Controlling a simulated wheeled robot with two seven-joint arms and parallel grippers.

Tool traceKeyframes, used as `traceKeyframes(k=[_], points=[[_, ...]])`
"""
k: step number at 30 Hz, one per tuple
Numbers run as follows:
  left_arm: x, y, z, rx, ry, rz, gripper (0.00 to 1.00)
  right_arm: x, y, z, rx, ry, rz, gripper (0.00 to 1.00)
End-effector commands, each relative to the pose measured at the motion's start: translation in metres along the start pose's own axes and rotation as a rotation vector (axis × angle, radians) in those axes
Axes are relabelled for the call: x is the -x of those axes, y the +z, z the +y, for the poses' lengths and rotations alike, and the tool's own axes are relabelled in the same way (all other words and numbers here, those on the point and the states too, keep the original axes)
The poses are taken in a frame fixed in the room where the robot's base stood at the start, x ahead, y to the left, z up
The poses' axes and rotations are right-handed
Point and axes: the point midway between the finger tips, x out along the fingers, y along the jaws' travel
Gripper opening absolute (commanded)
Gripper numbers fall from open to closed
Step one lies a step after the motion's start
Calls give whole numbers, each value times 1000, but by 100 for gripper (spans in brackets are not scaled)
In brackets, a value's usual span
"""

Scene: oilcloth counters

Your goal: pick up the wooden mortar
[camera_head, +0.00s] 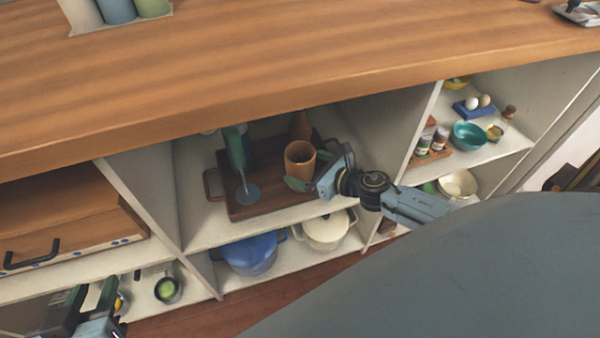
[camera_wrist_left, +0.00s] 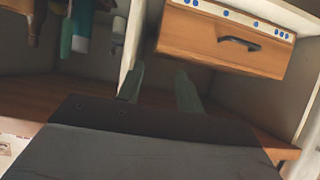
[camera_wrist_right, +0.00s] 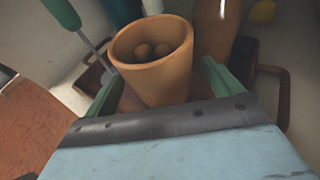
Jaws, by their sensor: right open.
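The wooden mortar (camera_head: 300,162) is an orange-brown cup standing on a dark wooden tray (camera_head: 272,210) in the middle shelf bay. In the right wrist view the mortar (camera_wrist_right: 150,78) fills the space between my right fingers, with brown round shapes inside its mouth. My right gripper (camera_head: 312,172) is open, one finger on each side of the mortar; its lower part is hidden behind the gripper. I cannot tell whether the fingers touch it. My left gripper (camera_head: 92,295) is open and empty at the lower left, away from the mortar; its fingers also show in the left wrist view (camera_wrist_left: 158,90).
A green-handled utensil (camera_head: 237,150) stands on the tray left of the mortar. A taller brown object (camera_wrist_right: 218,28) is close behind it. The counter edge (camera_head: 300,100) overhangs the bay. Blue (camera_head: 250,254) and cream (camera_head: 326,232) pots sit on the shelf below.

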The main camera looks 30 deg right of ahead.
Motion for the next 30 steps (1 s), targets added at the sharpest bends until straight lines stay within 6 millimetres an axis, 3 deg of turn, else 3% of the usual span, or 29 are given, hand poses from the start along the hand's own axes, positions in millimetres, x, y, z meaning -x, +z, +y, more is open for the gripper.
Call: traceKeyframes(k=[6,14,27,30], points=[[-2,-20,4,0,11,119,36,-23,0,0,-1,-1,0,91],[-2,-23,5,0,12,133,36,-24,0,0,-1,0,0,91],[-2,-22,5,0,12,132,36,-24,1,0,-1,0,-1,37],[-2,-22,5,0,12,131,36,-24,1,0,-1,0,-1,36]])
